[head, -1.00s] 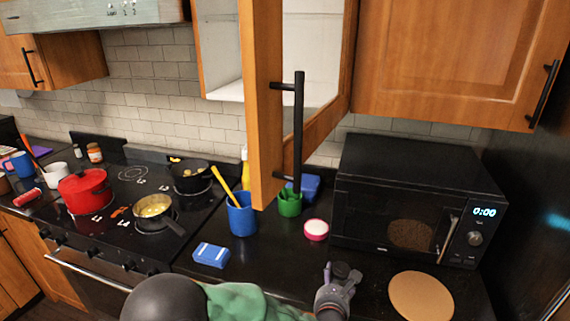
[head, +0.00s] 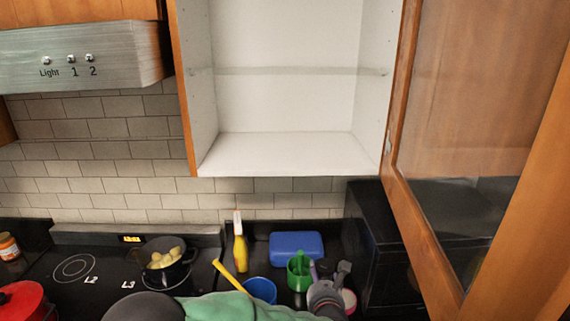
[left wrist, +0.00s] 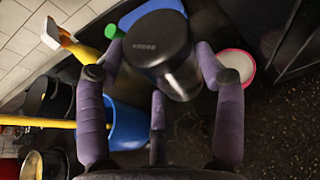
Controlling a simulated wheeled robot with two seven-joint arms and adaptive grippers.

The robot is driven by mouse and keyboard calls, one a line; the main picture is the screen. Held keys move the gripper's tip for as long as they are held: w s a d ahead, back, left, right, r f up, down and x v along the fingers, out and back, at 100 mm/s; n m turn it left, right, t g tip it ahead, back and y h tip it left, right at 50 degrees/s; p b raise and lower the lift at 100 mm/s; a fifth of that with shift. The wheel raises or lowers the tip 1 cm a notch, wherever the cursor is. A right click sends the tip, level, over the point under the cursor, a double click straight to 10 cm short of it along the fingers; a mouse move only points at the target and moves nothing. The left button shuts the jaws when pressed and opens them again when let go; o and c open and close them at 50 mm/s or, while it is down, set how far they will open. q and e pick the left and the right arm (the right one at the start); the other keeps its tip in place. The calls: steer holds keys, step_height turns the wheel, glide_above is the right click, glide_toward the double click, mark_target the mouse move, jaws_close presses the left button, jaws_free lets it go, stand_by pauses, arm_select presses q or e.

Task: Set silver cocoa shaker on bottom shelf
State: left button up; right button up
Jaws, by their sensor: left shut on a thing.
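My left gripper (head: 328,272) is at the bottom of the head view, in front of the counter items and below the cupboard. In the left wrist view its purple-grey fingers (left wrist: 158,70) are shut around the cocoa shaker (left wrist: 160,42), a dark, glossy grey cylinder with small lettering on its top. In the head view the shaker is small and mostly hidden by the fingers. The open cupboard's white bottom shelf (head: 290,155) is empty, higher up and ahead. A thin upper shelf (head: 290,71) is above it. My right gripper is not in view.
The open glass cupboard door (head: 480,130) stands to the right of the opening. The range hood (head: 80,57) is at left. A green cup (head: 299,272), blue box (head: 297,244), yellow bottle (head: 240,250) and blue cup (head: 261,289) stand on the counter below.

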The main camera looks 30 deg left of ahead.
arm_select(q)
steer(key=s+a+r+n+g+y+p, duration=0.25)
steer(key=r+p, duration=0.55)
steer(key=r, duration=0.4)
steer(key=s+a+r+n+g+y+p, duration=0.1)
steer(key=a+r+n+g+y+p, duration=0.15)
steer(key=r+p, duration=0.7)
steer(key=s+a+r+n+g+y+p, duration=0.1)
steer(key=s+r+n+p, duration=0.3)
steer(key=r, duration=1)
steer(key=shift+m, duration=0.7)
steer(key=w+a+p, duration=0.1)
steer(key=w+a, duration=0.1)
steer(key=w, duration=0.2)
steer(key=w+a+p, duration=0.2)
steer(key=w+a, duration=0.1)
steer(key=w, duration=0.2)
steer(key=w+a+p, duration=0.2)
steer(key=w, duration=0.3)
steer(key=shift+a+r, duration=0.1)
steer(key=shift+a, duration=0.05)
steer(key=w+a, duration=0.1)
steer(key=w+a+p, duration=0.1)
steer(key=w, duration=0.1)
steer(key=shift+r+p, duration=0.1)
steer(key=shift+p, duration=0.2)
steer(key=shift+w+f, duration=0.1)
steer(key=shift+f, duration=0.45)
steer(key=shift+f+p, duration=0.25)
steer(key=shift+p, duration=0.1)
